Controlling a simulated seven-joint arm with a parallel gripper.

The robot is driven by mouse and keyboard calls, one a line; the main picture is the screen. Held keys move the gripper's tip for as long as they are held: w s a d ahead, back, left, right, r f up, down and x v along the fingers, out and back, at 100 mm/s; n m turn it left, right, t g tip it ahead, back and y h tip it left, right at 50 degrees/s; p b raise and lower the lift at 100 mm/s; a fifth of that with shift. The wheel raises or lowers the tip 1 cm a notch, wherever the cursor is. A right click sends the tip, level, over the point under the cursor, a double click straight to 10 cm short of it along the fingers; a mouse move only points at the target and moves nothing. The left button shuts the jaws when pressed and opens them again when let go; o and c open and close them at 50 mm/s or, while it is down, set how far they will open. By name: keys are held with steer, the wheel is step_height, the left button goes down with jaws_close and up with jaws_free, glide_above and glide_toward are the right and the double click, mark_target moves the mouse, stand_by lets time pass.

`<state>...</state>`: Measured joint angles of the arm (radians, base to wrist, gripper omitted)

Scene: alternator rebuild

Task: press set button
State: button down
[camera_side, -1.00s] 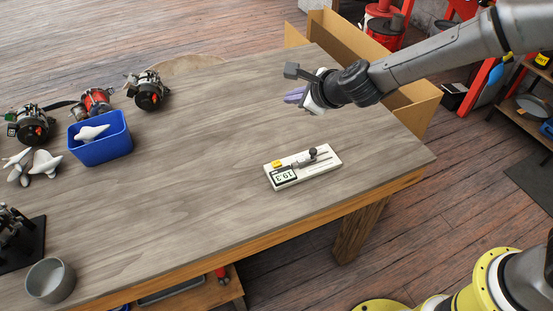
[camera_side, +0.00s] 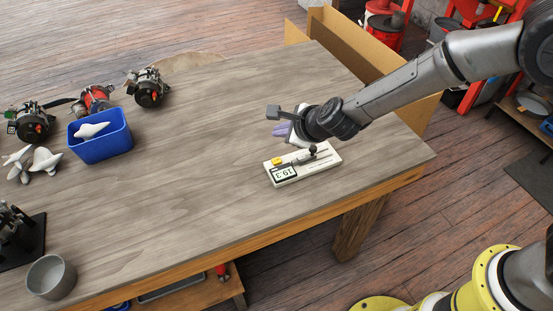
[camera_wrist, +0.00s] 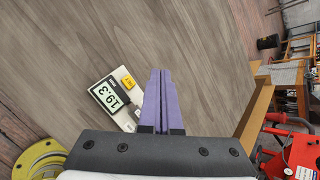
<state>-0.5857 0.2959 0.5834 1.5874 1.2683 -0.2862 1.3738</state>
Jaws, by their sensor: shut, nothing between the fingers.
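The device is a white rectangular panel (camera_side: 325,166) lying on the table. Its display (camera_wrist: 109,96) reads 19.3. A yellow button (camera_side: 278,161) sits on the panel beside the display; it also shows in the wrist view (camera_wrist: 128,82), with print too small to read. I cannot tell which control is labelled set. A dark knob (camera_side: 313,149) stands on the panel's other half. My gripper (camera_wrist: 159,71) has purple fingers, shut and empty. In the side view the fingers (camera_side: 281,131) appear above and beyond the panel, apart from it. In the wrist view they hide part of the panel.
A blue bin (camera_side: 103,147) with a white part inside stands at the left of the wooden table (camera_side: 200,190). Alternators (camera_side: 148,90), loose white parts and a grey cup (camera_side: 50,277) are also there. The tabletop around the panel is clear. Cardboard (camera_side: 350,50) stands behind the right edge.

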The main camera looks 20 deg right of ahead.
mark_target(280, 165)
steer(key=shift+f, duration=3.6)
steer(key=shift+f, duration=0.4)
steer(key=shift+f, duration=0.5)
steer(key=shift+r, duration=0.85)
step_height(280, 165, up, 5)
steer(key=shift+r, duration=0.1)
stand_by(0.4)
